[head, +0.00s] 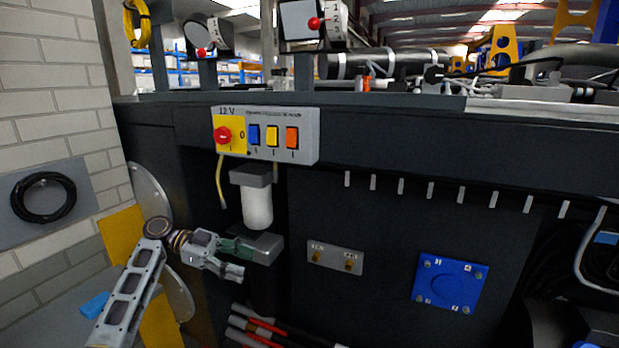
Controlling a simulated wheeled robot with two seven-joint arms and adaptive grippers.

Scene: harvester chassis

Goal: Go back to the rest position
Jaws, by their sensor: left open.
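My left gripper (238,257) is at the lower left, in front of the dark chassis side. Its arm comes in from the lower left. Its fingers point right and are apart, with nothing seen between them. A white cylinder under a grey cap (257,203) hangs just above the fingers. A grey block shows right behind the upper finger; I cannot tell whether they touch. My right gripper is not in view.
A grey switch panel (290,137) with a red knob (223,135) and coloured switches is above. A plate with two brass fittings (334,258) and a blue plate (450,284) are to the right. Red-banded hoses (262,326) lie below. A brick wall (50,110) stands left.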

